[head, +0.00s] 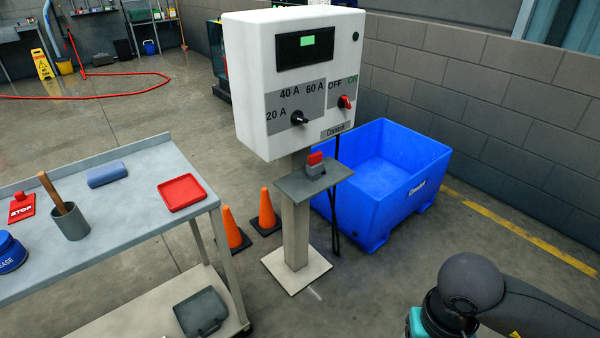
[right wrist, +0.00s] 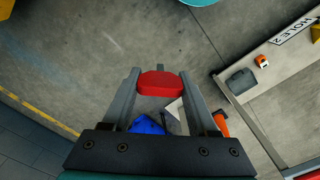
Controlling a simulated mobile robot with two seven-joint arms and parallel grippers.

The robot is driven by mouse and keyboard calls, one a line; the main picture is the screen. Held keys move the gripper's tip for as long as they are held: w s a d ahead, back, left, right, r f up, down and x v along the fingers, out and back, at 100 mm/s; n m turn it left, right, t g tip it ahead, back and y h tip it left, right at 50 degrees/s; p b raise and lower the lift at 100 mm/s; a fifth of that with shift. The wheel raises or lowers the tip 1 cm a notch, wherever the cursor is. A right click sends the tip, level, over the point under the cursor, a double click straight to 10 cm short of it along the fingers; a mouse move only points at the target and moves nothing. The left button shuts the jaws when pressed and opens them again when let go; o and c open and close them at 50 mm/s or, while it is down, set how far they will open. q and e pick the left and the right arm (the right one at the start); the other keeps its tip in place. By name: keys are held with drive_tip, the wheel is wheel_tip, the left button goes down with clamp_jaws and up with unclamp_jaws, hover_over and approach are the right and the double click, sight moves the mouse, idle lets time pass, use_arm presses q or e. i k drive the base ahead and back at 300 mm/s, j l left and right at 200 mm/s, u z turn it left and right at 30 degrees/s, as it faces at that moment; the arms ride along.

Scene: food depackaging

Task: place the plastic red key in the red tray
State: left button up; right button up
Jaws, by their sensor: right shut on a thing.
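My right gripper (right wrist: 160,85) is shut on the red plastic key (right wrist: 159,84), which sits between the two grey fingertips in the right wrist view. The floor shows far below it. In the head view this gripper is outside the picture; only part of my right arm shows at the lower right. The red tray (head: 182,193) lies flat and empty at the right end of the grey workbench in the head view. My left gripper is in neither view.
The workbench (head: 120,220) also bears a blue block (head: 107,175), a grey cup (head: 70,222) and a red STOP piece (head: 21,207). A control box (head: 290,80) stands right of it; its shelf (head: 290,185) bears a red and grey piece (head: 315,163). Orange cones (head: 233,230) and a blue bin (head: 420,185) are nearby.

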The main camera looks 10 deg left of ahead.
sight(182, 192)
drive_tip(key=i+j+u, duration=0.3)
drive_tip(key=j, duration=0.15)
drive_tip(key=i+j+u, duration=0.1)
drive_tip(key=j+u, duration=0.2)
drive_tip(key=j, duration=0.15)
drive_tip(key=i+j+u, duration=0.3)
